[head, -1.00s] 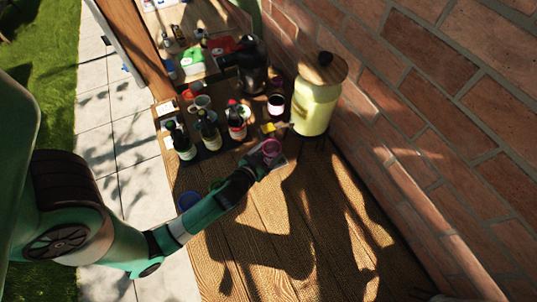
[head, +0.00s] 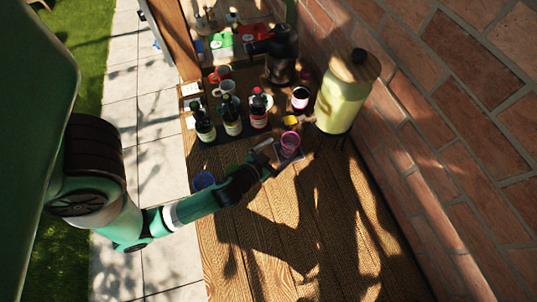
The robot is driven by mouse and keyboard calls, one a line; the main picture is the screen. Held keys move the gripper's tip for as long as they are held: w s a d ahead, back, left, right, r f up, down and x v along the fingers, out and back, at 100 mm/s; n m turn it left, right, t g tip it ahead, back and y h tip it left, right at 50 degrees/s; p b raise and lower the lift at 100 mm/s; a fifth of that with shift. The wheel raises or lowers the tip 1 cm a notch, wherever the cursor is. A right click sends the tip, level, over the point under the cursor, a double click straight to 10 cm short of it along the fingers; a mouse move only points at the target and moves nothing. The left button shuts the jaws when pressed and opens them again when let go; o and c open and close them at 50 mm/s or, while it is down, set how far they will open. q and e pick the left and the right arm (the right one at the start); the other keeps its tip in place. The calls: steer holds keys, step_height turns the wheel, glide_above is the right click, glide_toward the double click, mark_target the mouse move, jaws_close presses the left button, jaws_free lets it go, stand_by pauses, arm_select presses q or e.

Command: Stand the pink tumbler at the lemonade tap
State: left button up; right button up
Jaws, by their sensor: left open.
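The pink tumbler (head: 290,146) stands upright on a small dark mat (head: 297,157), in front and to the left of the lemonade dispenser (head: 343,102). The dispenser is a pale yellow jar with a wooden lid. A small yellow piece (head: 290,121) shows just behind the tumbler; I cannot tell whether it is part of the tap. My left gripper (head: 272,158) is open, just left of the tumbler and low over the table. It looks apart from the tumbler, though the gap is small. My right gripper is not in view.
Several dark bottles (head: 232,118) stand in a row left of the tumbler. A dark-filled glass (head: 300,98) and a black pot-like object (head: 281,62) stand behind. The brick wall (head: 450,110) borders the right; the front tabletop is clear.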

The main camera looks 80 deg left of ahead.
arm_select(q)
steer(key=v, duration=0.6)
steer(key=shift+s+d+r+b, duration=0.15)
steer(key=shift+s+b, duration=0.2)
steer(key=shift+w, duration=0.1)
